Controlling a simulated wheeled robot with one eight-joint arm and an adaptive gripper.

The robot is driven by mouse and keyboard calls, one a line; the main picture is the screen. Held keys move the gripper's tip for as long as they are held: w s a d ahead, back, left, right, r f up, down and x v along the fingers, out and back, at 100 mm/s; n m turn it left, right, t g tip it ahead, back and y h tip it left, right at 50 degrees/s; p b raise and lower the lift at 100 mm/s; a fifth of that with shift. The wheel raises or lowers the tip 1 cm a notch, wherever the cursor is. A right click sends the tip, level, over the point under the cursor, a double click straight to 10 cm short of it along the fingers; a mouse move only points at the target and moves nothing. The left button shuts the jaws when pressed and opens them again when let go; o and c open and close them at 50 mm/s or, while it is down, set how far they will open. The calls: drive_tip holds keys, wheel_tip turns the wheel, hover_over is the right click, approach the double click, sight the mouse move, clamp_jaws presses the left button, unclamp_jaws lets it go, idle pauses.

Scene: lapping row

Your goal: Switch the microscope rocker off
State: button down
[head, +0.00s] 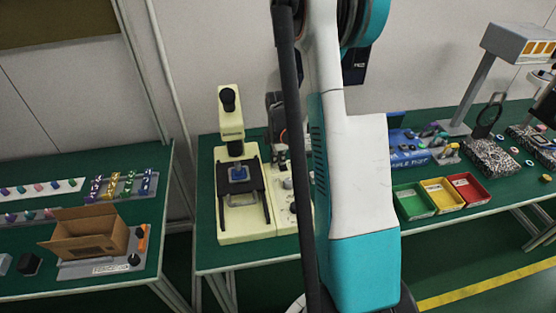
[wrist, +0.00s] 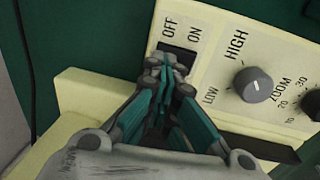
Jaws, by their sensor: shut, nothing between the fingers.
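The cream microscope (head: 230,129) stands on the middle green table in the head view, left of my arm. Its cream control panel (wrist: 225,73) fills the right of the wrist view. The black rocker (wrist: 183,52) sits in that panel below the OFF and ON labels. My gripper (wrist: 168,64) is shut and empty, with its fingertips over the lower part of the rocker. I cannot tell whether they touch it, or which way the rocker is tipped. My arm hides the gripper in the head view.
A grey zoom knob (wrist: 254,84) is on the panel right of the rocker. Right of my arm are green, yellow and red (head: 468,188) bins. An open cardboard box (head: 90,236) stands on the left table, across a gap.

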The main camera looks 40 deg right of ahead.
drive_tip(key=shift+s+a, duration=0.1)
drive_tip(key=shift+s, duration=0.05)
drive_tip(key=shift+s+a, duration=0.3)
drive_tip(key=shift+s, duration=0.2)
drive_tip(key=shift+w+a+r, duration=0.1)
drive_tip(key=shift+r, duration=0.45)
wheel_tip(320, 180, up, 13)
drive_tip(key=s+p, duration=0.1)
drive_tip(key=p, duration=0.4)
drive_tip(key=shift+s+a, duration=0.3)
drive_tip(key=shift+a, duration=0.05)
